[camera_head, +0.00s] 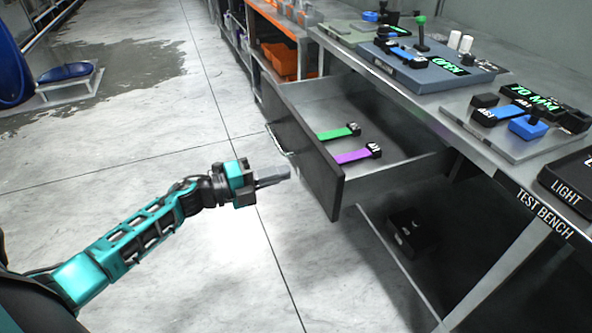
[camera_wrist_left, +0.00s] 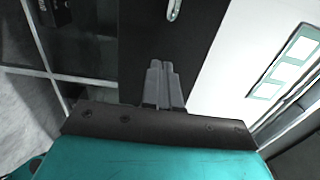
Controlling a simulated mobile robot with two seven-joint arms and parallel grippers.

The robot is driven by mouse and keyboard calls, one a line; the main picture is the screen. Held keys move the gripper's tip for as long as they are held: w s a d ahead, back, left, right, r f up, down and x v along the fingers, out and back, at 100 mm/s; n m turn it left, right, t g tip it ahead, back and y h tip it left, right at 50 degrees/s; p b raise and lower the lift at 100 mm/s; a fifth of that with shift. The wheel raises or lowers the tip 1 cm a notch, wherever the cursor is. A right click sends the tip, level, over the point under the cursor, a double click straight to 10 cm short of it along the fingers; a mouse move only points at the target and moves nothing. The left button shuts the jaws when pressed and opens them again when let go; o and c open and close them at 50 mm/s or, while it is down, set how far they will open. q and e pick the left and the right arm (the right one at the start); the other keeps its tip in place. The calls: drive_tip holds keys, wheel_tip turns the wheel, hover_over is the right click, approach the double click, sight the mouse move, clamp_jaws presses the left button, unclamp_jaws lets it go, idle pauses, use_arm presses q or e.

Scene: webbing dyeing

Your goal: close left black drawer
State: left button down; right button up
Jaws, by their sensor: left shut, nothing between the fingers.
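The black drawer (camera_head: 310,157) under the test bench stands pulled out, its dark front facing my left arm. Inside lie a green webbing strip (camera_head: 338,133) and a purple webbing strip (camera_head: 357,155), each with a dark end piece. A pale handle (camera_head: 279,144) shows on the front, and also in the left wrist view (camera_wrist_left: 173,9). My left gripper (camera_head: 288,173) is shut and empty, its fingertips beside the drawer front. In the left wrist view the fingers (camera_wrist_left: 162,68) point at the dark front (camera_wrist_left: 140,40); contact cannot be told. My right gripper is not in view.
The test bench (camera_head: 475,142) carries several fixtures above the drawer. A black box (camera_head: 411,233) sits on the lower shelf. Shelving with orange bins (camera_head: 284,58) stands behind. The floor (camera_head: 130,165) left of the drawer is clear; a wet patch lies farther back.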

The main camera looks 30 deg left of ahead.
sight(309, 166)
use_arm(q)
drive_tip(key=shift+x, duration=2.15)
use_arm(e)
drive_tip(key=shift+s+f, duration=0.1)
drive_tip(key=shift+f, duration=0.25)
use_arm(q)
drive_tip(key=shift+w+d, duration=0.1)
